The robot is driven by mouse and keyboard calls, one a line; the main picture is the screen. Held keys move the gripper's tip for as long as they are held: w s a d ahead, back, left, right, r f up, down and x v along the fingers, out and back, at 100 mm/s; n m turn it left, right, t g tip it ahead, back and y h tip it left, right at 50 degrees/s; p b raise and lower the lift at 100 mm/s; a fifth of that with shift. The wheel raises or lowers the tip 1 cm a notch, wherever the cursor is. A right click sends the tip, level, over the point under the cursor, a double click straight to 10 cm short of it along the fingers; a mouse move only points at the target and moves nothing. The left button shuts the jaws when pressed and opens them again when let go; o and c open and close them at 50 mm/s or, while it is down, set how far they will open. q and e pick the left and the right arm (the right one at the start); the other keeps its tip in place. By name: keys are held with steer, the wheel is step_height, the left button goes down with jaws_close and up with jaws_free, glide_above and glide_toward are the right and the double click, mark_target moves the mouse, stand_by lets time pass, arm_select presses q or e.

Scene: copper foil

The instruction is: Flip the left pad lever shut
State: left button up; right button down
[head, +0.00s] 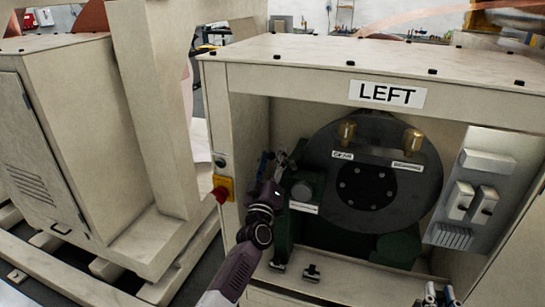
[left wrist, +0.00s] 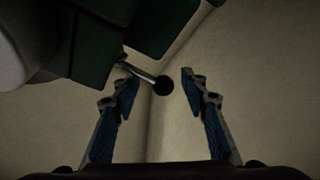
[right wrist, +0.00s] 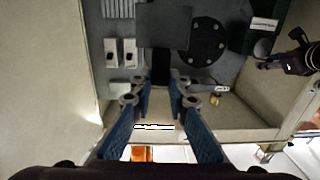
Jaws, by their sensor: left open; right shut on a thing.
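A lever with a round black knob (left wrist: 164,85) and a pale rod shows in the left wrist view, coming out from a dark green block (left wrist: 95,40). My left gripper (left wrist: 158,74) is open, with the knob between its fingertips and no clear contact. In the head view my left gripper (head: 275,164) is inside the LEFT cabinet (head: 295,70), beside the green block left of the dark disc (head: 372,180); it hides the lever there. My right gripper (right wrist: 161,92) is shut on a dark piece with a square head (right wrist: 163,27). In the head view it shows low at right (head: 437,297).
Two brass knobs (head: 347,131) top the disc. A grey switch panel (head: 470,200) is on the cabinet's right side. A red emergency button (head: 222,194) is on the left post. Small black fittings (head: 312,272) sit on the front ledge. Another cabinet (head: 75,130) stands at left.

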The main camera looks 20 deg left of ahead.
arm_select(q)
steer(key=shift+w, duration=0.1)
steer(key=shift+c, duration=0.2)
steer(key=c, duration=1)
jaws_close()
steer(key=shift+f, duration=0.1)
